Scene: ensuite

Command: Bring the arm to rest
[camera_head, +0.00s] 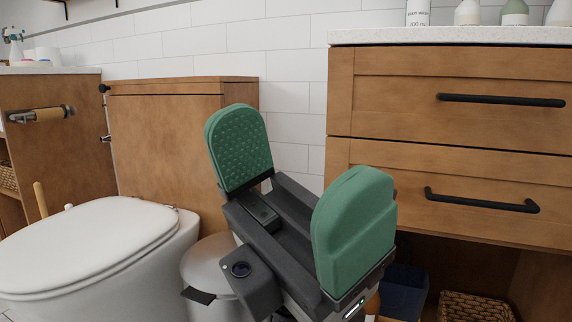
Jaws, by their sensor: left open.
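My left gripper (293,190) fills the middle of the head view, close to the camera. Its two green padded fingers stand wide apart with nothing between them. The left pad shows its dotted inner face; the right pad shows its smooth back. The gripper appears in front of the bin and the wooden cabinets and hides parts of them. My right gripper is not in view.
A white toilet (90,245) with its lid down is at the left, with a grey pedal bin (207,265) beside it. A wooden vanity (450,130) with black handles stands at the right, bottles on its counter (450,36). A wicker basket (474,306) sits below.

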